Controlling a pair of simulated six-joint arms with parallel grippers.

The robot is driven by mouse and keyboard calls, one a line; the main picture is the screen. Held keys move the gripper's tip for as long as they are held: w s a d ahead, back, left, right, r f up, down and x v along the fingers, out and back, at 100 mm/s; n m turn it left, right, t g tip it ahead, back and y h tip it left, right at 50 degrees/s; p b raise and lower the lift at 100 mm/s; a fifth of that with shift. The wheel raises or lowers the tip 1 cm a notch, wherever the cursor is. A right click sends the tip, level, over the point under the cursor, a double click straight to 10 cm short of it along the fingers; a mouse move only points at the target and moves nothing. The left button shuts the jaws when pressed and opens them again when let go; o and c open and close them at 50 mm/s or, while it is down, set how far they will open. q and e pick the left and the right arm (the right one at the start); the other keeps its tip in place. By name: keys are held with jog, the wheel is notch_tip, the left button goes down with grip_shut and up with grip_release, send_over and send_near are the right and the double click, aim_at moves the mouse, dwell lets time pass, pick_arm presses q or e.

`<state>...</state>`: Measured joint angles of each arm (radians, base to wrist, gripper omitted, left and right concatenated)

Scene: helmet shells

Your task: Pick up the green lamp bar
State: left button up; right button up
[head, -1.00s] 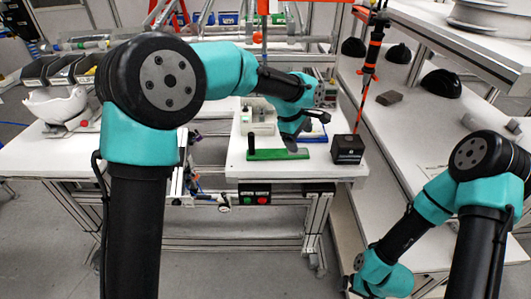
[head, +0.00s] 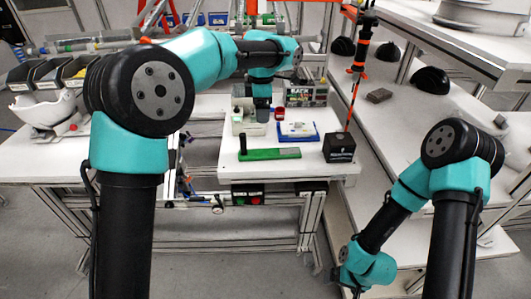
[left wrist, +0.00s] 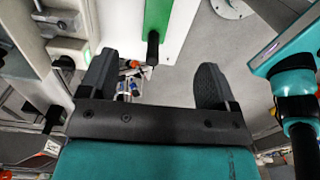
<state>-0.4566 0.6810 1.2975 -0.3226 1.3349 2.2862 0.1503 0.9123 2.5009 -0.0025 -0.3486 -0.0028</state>
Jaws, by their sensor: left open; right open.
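The green lamp bar (head: 270,154) lies flat on the white table, with a short black post at its left end. In the left wrist view the green bar (left wrist: 157,18) shows at the top, with its black post ahead of the gap between my fingers. My left gripper (left wrist: 155,82) is open and empty there, its two dark fingers wide apart. In the head view my left gripper (head: 262,113) is above the back of the table, beyond the bar and apart from it. My right gripper (head: 350,286) is low at the bottom edge, away from the bar, its fingers hardly visible.
A black box (head: 340,148) stands right of the bar. A blue and white item (head: 298,131) lies behind it. Pale fixtures (head: 246,120) stand at the back left of the table. A white helmet shell (head: 42,112) is at far left. Black shells line the right-hand bench.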

pick_arm(q)
send_over(263, 152)
jog(key=f, duration=1.1)
jog(key=shift+s+a+f, duration=0.1)
jog(key=shift+s+f, duration=0.1)
jog(key=shift+f, duration=0.15)
jog(key=shift+w+f, duration=0.1)
jog(key=shift+f, duration=2.45)
jog(key=shift+c, duration=0.5)
jog(key=c, duration=1)
